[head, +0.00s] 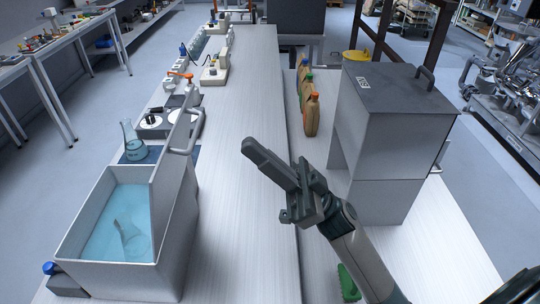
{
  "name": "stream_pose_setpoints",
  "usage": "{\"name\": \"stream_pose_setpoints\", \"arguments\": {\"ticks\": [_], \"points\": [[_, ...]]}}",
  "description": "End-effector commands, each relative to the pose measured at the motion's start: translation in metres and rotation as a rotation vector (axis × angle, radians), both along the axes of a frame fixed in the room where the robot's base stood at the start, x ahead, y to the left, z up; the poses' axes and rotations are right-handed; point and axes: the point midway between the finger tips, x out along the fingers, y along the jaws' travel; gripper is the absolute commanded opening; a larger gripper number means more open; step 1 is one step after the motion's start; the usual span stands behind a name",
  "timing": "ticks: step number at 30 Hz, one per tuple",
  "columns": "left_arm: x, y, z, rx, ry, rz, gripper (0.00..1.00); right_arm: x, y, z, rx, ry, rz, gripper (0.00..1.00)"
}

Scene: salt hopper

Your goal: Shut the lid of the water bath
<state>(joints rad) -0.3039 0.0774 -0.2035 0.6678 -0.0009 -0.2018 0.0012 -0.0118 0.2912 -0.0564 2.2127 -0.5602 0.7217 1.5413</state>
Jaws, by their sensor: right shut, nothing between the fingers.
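The water bath (175,248) is an open-topped light grey box at the lower left, with blue water and a glass flask (132,238) inside. Its lid (172,150) appears raised, standing steeply above the bath's right side and seen nearly edge-on. A grey curved handle (195,132) sticks out from the lid's right face. My right gripper (262,158) is shut and empty, above the bench to the right of the bath and lid, apart from both. My left gripper is not in view.
A tall grey hopper (385,150) with a dark top stands close to the right of my right arm. Several bottles (312,115) stand behind the gripper. A flask of blue liquid (133,142) stands behind the bath. The bench strip (240,220) between bath and gripper is clear.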

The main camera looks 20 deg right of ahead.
Motion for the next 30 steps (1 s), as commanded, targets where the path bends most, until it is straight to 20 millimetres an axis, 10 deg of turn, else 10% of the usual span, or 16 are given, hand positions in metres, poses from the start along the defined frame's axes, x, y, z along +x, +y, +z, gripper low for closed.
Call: {"name": "stream_pose_setpoints", "arguments": {"ticks": [5,30], "points": [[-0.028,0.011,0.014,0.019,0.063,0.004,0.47,0.007,0.018,0.028,0.002,-0.003,0.001,0.0],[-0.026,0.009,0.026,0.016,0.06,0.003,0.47,0.023,0.054,0.024,-0.001,-0.001,0.0,0.0]]}}
